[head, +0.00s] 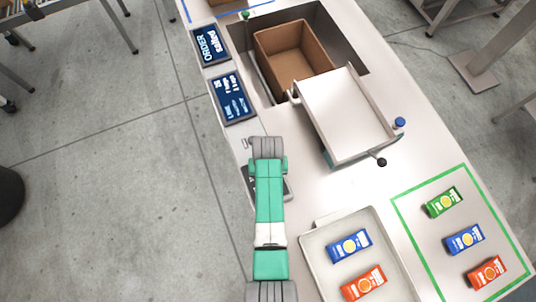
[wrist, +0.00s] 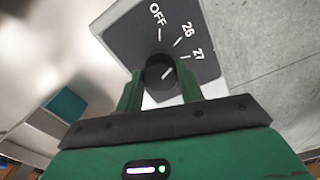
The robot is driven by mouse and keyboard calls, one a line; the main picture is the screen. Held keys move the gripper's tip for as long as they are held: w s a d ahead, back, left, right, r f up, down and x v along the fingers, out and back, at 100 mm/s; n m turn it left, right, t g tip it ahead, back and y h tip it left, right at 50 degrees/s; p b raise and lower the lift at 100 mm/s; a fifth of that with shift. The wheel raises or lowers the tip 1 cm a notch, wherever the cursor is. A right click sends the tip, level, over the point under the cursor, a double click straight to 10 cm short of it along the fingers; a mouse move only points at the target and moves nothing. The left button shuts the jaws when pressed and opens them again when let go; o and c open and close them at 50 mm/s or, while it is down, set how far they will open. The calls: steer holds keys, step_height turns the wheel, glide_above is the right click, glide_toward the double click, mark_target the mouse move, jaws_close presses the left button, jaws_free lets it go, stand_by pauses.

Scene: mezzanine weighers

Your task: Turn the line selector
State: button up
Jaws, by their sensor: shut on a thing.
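The line selector is a dark panel (wrist: 200,35) with a round black knob (wrist: 160,72) in the wrist view. White marks on the panel read OFF, 26 and 27. The white line on the knob points up and right, roughly between the 26 and 27 marks. My gripper (wrist: 160,90) is shut on the knob, one green finger on each side. In the head view my arm covers the knob and most of the panel; a dark edge of the panel (head: 287,188) shows beside it.
Two blue screens, an order screen (head: 210,44) reading "salted" and a line screen (head: 234,97), lie along the left edge. A cardboard box (head: 272,40) sits in the counter opening beside a white tilted tray (head: 345,115). A shallow tray (head: 315,250) holds blue and orange packets; more packets lie inside a green outline.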

steer(key=o, duration=1)
step_height(320, 180, up, 8)
steer(key=shift+f+p, duration=0.1)
steer(key=shift+p, duration=0.45)
